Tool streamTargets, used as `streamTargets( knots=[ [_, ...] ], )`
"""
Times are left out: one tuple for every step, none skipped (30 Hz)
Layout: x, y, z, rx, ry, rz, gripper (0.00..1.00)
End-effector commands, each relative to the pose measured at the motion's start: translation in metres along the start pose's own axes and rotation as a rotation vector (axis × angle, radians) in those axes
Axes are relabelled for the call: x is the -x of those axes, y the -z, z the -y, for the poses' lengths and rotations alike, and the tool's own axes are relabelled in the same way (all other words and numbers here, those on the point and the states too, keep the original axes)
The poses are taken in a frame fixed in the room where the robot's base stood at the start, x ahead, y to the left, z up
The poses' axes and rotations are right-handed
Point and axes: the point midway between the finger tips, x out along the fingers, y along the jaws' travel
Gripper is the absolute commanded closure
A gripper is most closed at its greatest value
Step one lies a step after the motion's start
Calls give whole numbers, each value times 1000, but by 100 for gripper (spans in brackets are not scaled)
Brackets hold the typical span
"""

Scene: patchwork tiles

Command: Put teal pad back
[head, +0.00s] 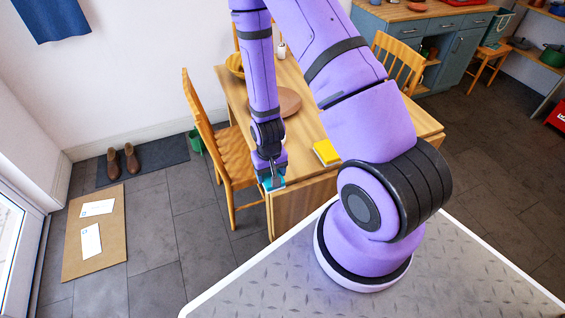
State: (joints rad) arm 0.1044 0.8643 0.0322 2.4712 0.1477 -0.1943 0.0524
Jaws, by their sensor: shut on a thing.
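My gripper (273,175) points down at the near left corner of the wooden table (410,127), in the middle of the head view. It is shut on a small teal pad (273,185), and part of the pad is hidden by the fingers. I cannot tell whether the pad touches the table edge or hangs just in front of it. A yellow block-like thing (326,152) lies on the table to the right of my gripper.
A wooden chair (215,140) stands close on the left of my gripper. A round brown board (288,101) and a bowl (235,65) are on the table. A brown mat (75,255) with white papers and a dark mat (165,153) with shoes lie on the floor at left.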

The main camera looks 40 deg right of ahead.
Motion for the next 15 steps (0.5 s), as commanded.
streamTargets(
  knots=[
    [-1, 9, -10, -6, 0, -2, 53],
    [-2, 14, -15, -6, 0, -2, 53],
    [-3, 20, -21, -5, 0, -2, 53],
    [-4, 25, -26, -6, -1, -2, 53],
    [-4, 29, -31, -5, -1, -2, 53],
    [-5, 34, -37, -5, -1, -2, 53],
    [-6, 38, -41, -4, 0, -2, 53],
    [-6, 41, -44, -3, -1, -2, 53],
    [-6, 45, -48, -3, -1, 0, 53],
    [-7, 47, -50, -3, -1, -1, 53],
    [-7, 49, -52, -2, 0, -1, 53],
    [-7, 51, -54, -1, 0, -1, 53],
    [-8, 52, -55, 0, 0, -1, 53],
    [-8, 53, -56, 0, 0, -1, 53],
    [-8, 54, -57, 0, 0, 0, 53]
  ],
)
